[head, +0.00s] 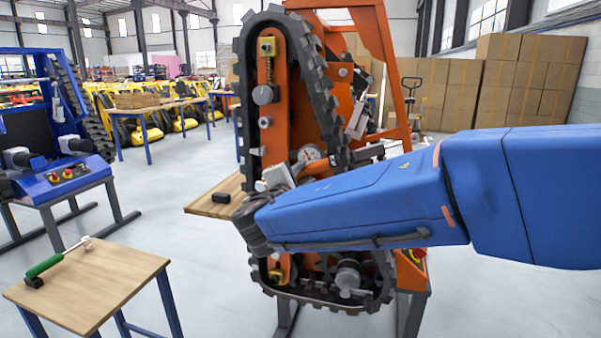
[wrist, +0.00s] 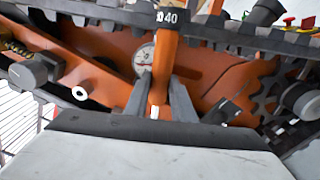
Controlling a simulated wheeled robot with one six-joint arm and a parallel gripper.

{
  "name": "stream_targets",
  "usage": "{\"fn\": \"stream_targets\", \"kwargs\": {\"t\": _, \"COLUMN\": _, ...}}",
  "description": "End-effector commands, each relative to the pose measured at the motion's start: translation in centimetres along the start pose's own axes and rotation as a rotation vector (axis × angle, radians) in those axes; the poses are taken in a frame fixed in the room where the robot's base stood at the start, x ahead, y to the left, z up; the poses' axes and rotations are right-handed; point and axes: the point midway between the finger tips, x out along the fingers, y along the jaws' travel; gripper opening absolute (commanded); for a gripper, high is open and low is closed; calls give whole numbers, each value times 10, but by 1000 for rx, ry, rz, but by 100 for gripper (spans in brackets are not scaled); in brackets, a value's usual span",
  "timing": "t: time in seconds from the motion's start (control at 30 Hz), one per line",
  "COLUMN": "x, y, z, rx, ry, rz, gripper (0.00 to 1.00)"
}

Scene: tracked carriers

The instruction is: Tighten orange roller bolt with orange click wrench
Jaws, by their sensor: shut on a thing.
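The orange carrier (head: 330,180) stands upright in the head view, with a black track around it. In the wrist view my gripper (wrist: 160,92) is shut on the orange handle of a wrench (wrist: 166,60), one finger on each side. The wrench's dark end, marked with numbers, shows at the top, in front of the track. Grey round bolt or roller ends show on the carrier at left (wrist: 30,72) and right (wrist: 303,102); I cannot tell which is the roller bolt. The wrench does not visibly sit on either.
A green-handled wrench (head: 52,262) lies on a small wooden table (head: 90,290) at lower left. A blue carrier (head: 60,170) stands behind it. A dial gauge (wrist: 145,57) shows behind the handle.

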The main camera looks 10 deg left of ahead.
Motion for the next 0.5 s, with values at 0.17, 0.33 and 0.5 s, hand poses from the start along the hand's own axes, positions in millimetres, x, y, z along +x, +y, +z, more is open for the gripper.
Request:
{"fn": "stream_targets", "kwargs": {"t": 0.17, "x": 0, "y": -4, "z": 0, "rx": 32, "ry": -1, "rz": 1, "gripper": 0}}
{"fn": "stream_targets", "kwargs": {"t": 0.33, "x": 0, "y": -4, "z": 0, "rx": 35, "ry": 0, "rz": 1, "gripper": 0}}
{"fn": "stream_targets", "kwargs": {"t": 0.5, "x": 0, "y": -5, "z": 0, "rx": 40, "ry": 0, "rz": 1, "gripper": 0}}
